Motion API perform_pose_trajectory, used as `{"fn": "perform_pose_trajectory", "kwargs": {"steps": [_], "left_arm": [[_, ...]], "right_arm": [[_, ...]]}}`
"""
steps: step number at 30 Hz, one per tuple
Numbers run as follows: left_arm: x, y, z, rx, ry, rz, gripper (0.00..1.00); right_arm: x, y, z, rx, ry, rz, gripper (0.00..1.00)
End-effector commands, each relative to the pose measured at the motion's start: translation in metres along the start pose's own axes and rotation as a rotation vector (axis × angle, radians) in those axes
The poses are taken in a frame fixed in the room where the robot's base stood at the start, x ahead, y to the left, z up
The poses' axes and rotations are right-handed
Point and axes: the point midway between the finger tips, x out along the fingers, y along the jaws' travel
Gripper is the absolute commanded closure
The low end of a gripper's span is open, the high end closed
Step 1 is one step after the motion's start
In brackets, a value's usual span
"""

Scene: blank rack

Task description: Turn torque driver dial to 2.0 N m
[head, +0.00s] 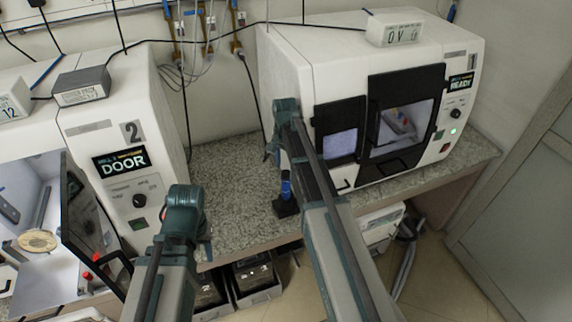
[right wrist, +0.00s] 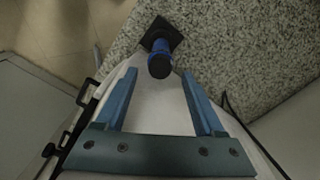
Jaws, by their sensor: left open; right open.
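The torque driver (head: 286,186) has a blue body and black parts. It stands upright in a dark square base on the speckled counter, between the two white machines. In the right wrist view the driver (right wrist: 160,55) is seen from above, its black end just beyond and between the fingertips. My right gripper (right wrist: 159,72) is open and empty, pointing toward the driver; in the head view my right arm hides most of it. My left gripper (head: 207,252) is near the counter's front edge, mostly hidden by its wrist. The dial's scale is too small to read.
A white machine marked READY (head: 455,120) stands behind on the right. The left machine (head: 105,130), marked DOOR, has its dark door (head: 85,215) swung open near my left arm. The speckled counter (head: 225,165) is clear around the driver. Black bins (head: 252,275) sit below.

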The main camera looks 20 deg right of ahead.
Motion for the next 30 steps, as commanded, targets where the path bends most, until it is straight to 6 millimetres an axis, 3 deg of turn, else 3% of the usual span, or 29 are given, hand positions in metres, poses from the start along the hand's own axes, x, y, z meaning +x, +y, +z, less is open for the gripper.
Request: {"fn": "perform_pose_trajectory", "kwargs": {"steps": [1, 18, 24, 30], "left_arm": [[-0.014, -0.001, 0.001, 0.000, 0.000, 0.000, 0.50], [-0.099, -0.009, 0.006, -0.015, 0.000, 0.003, 0.50], [-0.113, -0.010, 0.007, -0.013, -0.001, 0.003, 0.50], [-0.112, -0.010, 0.007, -0.013, -0.002, 0.003, 0.50]], "right_arm": [[-0.014, 0.000, 0.000, 0.000, 0.000, 0.000, 0.29], [-0.099, 0.000, 0.000, 0.000, 0.000, 0.000, 0.29], [-0.113, 0.000, 0.000, 0.000, 0.000, 0.000, 0.29], [-0.113, 0.000, 0.000, 0.000, 0.000, 0.000, 0.29]]}}
